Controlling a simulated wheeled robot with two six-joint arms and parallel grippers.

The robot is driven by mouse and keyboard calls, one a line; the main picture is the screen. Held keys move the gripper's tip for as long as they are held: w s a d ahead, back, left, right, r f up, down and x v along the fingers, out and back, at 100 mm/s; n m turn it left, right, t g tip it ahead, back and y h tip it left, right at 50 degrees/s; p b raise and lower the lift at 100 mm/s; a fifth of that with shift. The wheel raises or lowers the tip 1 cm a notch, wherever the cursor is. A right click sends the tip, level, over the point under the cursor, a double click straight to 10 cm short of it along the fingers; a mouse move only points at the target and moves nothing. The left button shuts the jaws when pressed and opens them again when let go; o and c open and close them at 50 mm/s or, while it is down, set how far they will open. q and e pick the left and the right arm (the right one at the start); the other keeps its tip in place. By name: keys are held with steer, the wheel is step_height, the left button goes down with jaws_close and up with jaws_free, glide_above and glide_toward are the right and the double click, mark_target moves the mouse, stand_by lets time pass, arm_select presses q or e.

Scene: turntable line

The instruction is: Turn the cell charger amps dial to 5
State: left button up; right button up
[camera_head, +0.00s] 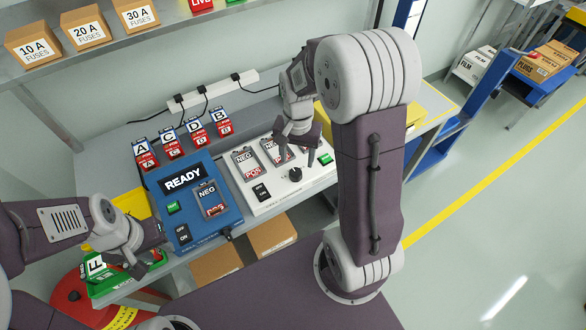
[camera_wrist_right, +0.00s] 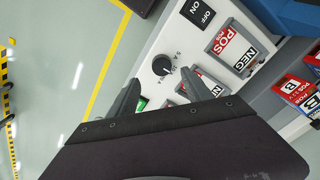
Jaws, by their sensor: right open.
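The white cell charger (camera_head: 262,204) lies on the bench with NEG/POS bays, an ON/OFF switch and a black round amps dial (camera_head: 295,174). In the right wrist view the dial (camera_wrist_right: 162,65) sits on the white panel with small marks around it; its setting is too small to read. My right gripper (camera_head: 297,156) is open and empty above the panel, just behind the dial in the head view. In the right wrist view its fingers (camera_wrist_right: 164,97) stand apart, with the dial beyond them. My left gripper (camera_head: 146,258) is at the bench's left end; its jaws are unclear.
A blue READY unit (camera_head: 195,206) stands left of the charger. Red cells (camera_head: 196,135) labelled A, C, D, B stand behind it, near a power strip (camera_head: 213,91). Fuse boxes (camera_head: 85,28) sit on the shelf above.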

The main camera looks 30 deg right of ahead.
mark_target(296, 172)
step_height(296, 172, down, 6)
steer(key=shift+w+a+f+b, duration=0.1)
steer(key=shift+w+f+b, duration=0.05)
steer(key=shift+b, duration=0.15)
steer(key=shift+f, duration=0.25)
steer(key=shift+c, duration=0.4)
jaws_close()
